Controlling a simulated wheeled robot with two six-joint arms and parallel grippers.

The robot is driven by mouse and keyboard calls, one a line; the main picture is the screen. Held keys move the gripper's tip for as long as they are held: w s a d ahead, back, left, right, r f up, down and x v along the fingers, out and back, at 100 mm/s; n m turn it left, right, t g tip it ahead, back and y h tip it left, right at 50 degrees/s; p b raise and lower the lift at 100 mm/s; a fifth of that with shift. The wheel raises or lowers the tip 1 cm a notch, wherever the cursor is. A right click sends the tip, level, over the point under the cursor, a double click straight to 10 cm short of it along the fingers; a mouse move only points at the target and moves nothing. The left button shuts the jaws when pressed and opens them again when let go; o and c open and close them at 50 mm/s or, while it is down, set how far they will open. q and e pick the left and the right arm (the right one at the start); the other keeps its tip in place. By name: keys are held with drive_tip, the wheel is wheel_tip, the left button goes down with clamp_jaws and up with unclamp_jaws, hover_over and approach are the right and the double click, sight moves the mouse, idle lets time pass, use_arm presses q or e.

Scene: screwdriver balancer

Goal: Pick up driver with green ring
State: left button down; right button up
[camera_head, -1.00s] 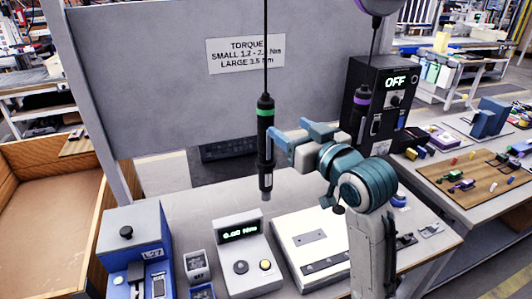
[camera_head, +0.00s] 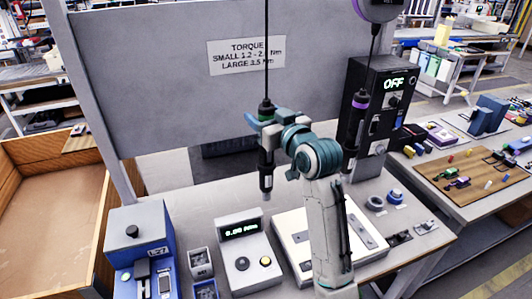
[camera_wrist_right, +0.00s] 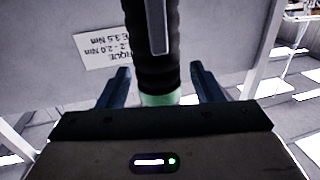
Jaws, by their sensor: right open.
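The driver with the green ring (camera_head: 266,178) is black and hangs upright on a cord in front of the grey panel. In the right wrist view the driver (camera_wrist_right: 156,60) stands between my two fingers, its green ring (camera_wrist_right: 160,98) low between them. My right gripper (camera_head: 260,124) is open, its fingers on either side of the driver near the ring, with gaps visible in the wrist view. In the head view the gripper hides much of the ring and upper body. A second driver with a purple ring (camera_head: 360,100) hangs to the right. My left gripper is not in view.
Below the driver stand a grey torque display (camera_head: 243,250) reading 0.00 Nm and a white tray (camera_head: 290,228). A blue device (camera_head: 135,245) stands left. A black box (camera_head: 378,110) reading OFF stands right, behind the purple-ringed driver. A torque sign (camera_head: 245,55) is on the panel.

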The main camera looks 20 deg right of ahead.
drive_tip(key=shift+s+d, duration=0.1)
drive_tip(key=c, duration=0.4)
clamp_jaws()
drive_tip(key=shift+r, duration=0.1)
